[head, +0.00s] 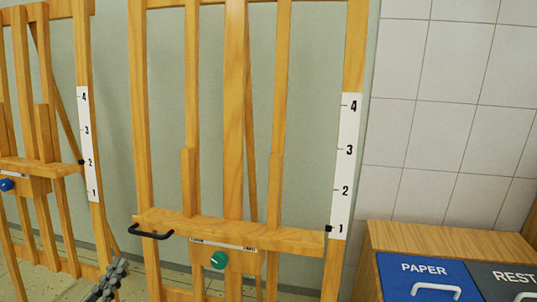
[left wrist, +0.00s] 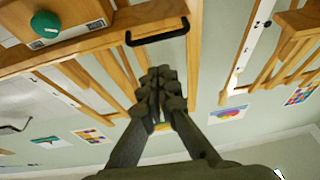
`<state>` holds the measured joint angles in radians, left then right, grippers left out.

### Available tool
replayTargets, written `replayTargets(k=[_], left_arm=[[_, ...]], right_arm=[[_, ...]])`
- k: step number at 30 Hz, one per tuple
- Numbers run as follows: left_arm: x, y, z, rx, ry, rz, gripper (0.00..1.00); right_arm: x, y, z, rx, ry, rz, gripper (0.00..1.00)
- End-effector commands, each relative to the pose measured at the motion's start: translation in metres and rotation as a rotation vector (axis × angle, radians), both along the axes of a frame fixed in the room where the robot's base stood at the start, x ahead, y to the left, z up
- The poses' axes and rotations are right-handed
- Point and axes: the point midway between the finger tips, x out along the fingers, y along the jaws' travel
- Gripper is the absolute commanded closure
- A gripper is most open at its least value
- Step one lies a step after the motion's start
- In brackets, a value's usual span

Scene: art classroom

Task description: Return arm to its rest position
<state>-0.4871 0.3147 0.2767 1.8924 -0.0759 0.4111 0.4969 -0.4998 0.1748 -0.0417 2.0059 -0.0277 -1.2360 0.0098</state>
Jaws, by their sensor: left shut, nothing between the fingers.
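My left gripper (head: 112,272) shows at the lower left of the head view, between the two easels. In the left wrist view my left gripper (left wrist: 162,84) has its fingertips together with nothing between them. The nearer wooden easel (head: 234,120) stands in the middle of the head view. Its black handle (head: 150,234) is at the left end of its ledge (head: 230,230); the handle also shows beyond the fingertips in the left wrist view (left wrist: 158,36), apart from them. A green knob (head: 218,260) sits below the ledge. My right gripper is in neither view.
A second easel (head: 42,120) with a blue knob (head: 7,184) stands at the left. A wooden cabinet (head: 440,236) with a blue PAPER bin lid (head: 428,277) and a grey lid (head: 507,281) is at the lower right. A tiled wall (head: 450,110) stands behind the cabinet.

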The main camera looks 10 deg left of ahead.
Motion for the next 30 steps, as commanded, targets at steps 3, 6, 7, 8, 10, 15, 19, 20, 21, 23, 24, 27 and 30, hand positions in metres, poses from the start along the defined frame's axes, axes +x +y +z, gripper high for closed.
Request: replayTargets(k=[3, 6, 7, 8, 10, 15, 19, 20, 21, 23, 24, 27, 30], left_arm=[[0.008, -0.005, -0.053, 0.002, 0.209, 0.077, 1.00], [0.003, -0.015, -0.118, 0.025, 0.472, 0.143, 1.00], [-0.003, -0.021, -0.138, 0.036, 0.558, 0.156, 1.00], [-0.010, -0.026, -0.158, 0.048, 0.643, 0.167, 1.00], [-0.032, -0.041, -0.200, 0.079, 0.843, 0.177, 1.00], [-0.103, -0.079, -0.268, 0.167, 1.264, 0.141, 1.00], [-0.146, -0.099, -0.289, 0.221, 1.466, 0.096, 1.00], [-0.153, -0.102, -0.291, 0.229, 1.496, 0.087, 1.00], [-0.160, -0.105, -0.293, 0.238, 1.527, 0.079, 1.00], [-0.167, -0.107, -0.295, 0.245, 1.556, 0.071, 1.00], [-0.169, -0.108, -0.296, 0.248, 1.567, 0.068, 1.00], [-0.170, -0.109, -0.296, 0.249, 1.572, 0.066, 1.00], [-0.170, -0.108, -0.296, 0.249, 1.571, 0.067, 1.00]], right_arm=[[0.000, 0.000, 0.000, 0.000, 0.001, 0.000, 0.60], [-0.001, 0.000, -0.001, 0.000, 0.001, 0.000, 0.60], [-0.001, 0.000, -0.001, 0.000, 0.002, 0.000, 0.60], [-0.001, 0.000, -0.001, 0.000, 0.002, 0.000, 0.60], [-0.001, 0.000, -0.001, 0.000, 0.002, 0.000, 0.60], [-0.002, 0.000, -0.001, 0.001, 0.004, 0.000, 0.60], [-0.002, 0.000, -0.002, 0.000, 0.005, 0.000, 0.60], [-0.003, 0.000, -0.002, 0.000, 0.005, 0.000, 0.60], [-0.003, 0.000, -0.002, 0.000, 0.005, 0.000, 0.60], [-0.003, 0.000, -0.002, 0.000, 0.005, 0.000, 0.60], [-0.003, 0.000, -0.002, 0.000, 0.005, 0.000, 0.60], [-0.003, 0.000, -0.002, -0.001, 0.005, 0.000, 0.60], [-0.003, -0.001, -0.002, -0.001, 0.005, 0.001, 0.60]])
